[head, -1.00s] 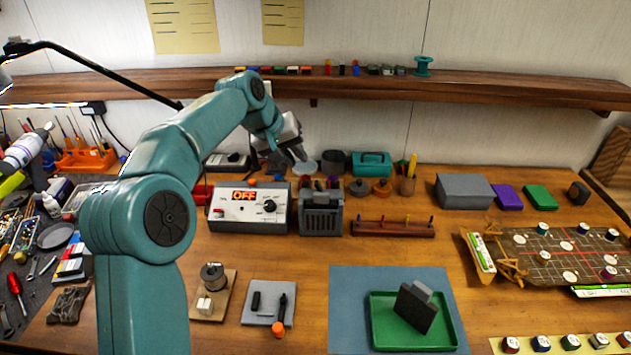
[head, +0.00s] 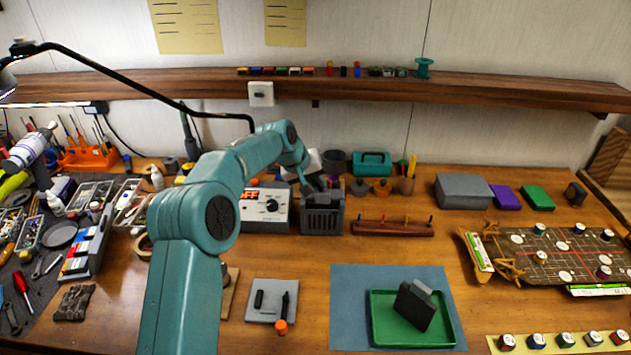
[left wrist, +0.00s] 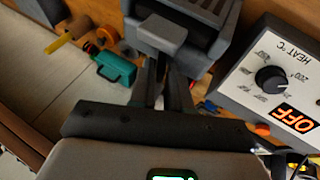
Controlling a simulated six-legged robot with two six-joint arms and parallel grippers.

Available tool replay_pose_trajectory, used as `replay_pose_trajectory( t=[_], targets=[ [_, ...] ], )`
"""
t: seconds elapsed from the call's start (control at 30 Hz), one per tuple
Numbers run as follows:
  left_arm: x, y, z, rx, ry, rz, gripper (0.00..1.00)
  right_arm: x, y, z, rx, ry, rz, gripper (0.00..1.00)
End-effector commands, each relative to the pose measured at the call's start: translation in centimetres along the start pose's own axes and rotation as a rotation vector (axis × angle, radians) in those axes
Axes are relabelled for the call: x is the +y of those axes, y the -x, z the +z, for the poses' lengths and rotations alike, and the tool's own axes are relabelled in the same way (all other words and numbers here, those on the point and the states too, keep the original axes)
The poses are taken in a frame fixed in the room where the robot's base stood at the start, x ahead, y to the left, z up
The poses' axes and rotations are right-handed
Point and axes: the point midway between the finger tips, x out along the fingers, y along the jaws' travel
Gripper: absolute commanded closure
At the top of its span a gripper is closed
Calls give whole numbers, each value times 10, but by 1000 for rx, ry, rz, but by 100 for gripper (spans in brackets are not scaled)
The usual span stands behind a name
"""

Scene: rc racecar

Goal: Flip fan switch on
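The grey slotted box (head: 322,222), which looks like the fan unit, stands on the bench right of the white heat control box. My left gripper (head: 320,186) is over its top, reaching in from behind. In the left wrist view the box (left wrist: 215,20) is at the top, and the fingers of my left gripper (left wrist: 163,62) are close together and look shut. A light grey block (left wrist: 163,35) shows at their tips; I cannot tell whether it is a switch or part of the fingertips. Contact is unclear. My right gripper is not in view.
The heat control box (head: 267,207) with knob stands close on the left; its display reads OFF in the left wrist view. A wooden peg rack (head: 392,229) is on the right. A white wall switch (head: 261,94) is below the shelf. A green tray (head: 380,335) lies in front.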

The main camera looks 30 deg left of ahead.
Motion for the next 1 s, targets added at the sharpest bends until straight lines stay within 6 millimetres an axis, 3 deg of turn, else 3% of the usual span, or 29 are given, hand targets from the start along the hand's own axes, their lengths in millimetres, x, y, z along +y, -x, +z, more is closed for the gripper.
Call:
replay_pose_trajectory(
  t=[0.37, 0.67, 1.0],
  targets=[
    [2, 2, 0, -1, -6, -15, 100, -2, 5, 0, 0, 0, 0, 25],
    [12, 4, -1, -3, -67, -154, 100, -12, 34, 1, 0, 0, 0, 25],
    [25, -2, 2, -1, -182, -431, 100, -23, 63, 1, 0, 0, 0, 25]
  ],
)
